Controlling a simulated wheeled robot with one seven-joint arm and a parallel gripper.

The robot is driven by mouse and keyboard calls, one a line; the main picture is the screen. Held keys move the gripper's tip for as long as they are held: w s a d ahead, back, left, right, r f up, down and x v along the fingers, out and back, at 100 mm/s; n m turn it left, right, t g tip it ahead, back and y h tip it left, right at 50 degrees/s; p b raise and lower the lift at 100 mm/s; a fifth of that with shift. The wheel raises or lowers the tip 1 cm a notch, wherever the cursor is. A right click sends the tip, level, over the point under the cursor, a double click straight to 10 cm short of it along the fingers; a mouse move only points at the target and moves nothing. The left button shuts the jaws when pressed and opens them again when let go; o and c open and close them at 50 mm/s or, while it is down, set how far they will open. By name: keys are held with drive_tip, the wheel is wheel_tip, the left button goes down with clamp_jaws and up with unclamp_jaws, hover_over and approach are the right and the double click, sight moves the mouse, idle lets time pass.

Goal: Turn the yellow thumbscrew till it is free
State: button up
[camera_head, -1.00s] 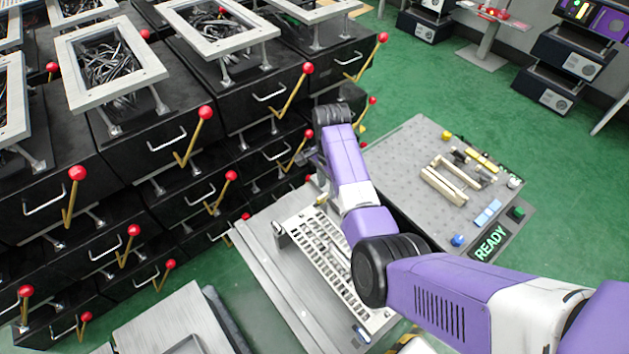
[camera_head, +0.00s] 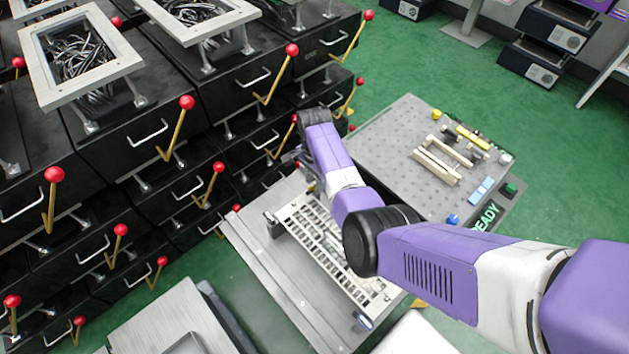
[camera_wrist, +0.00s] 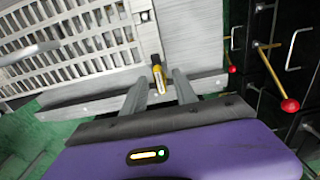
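My gripper (camera_wrist: 160,76) is open, with one finger to the left and one to the right of the thumbscrew. A gap shows on each side, so the fingers appear not to touch it. Whether the tips reach its depth I cannot tell. In the head view the slotted panel (camera_head: 318,243) lies below my purple arm, and I cannot make out the thumbscrew clearly there.
Black drawer units with red-knobbed levers (camera_head: 187,102) stand to the left; one red knob (camera_wrist: 289,105) is close on the right in the wrist view. A grey perforated table (camera_head: 385,150) with small blocks stands behind my arm.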

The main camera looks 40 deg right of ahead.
clamp_jaws()
drive_tip(key=shift+n, duration=0.3)
drive_tip(key=n+p, duration=0.1)
drive_tip(key=n, duration=0.2)
drive_tip(key=shift+n, duration=0.3)
drive_tip(key=n, duration=0.4)
drive_tip(key=shift+n+p, duration=0.3)
drive_tip(key=shift+p, duration=0.1)
drive_tip(key=n, duration=0.8)
drive_tip(key=shift+n+p, duration=0.3)
drive_tip(key=shift+p, duration=0.1)
drive_tip(key=shift+n, duration=0.3)
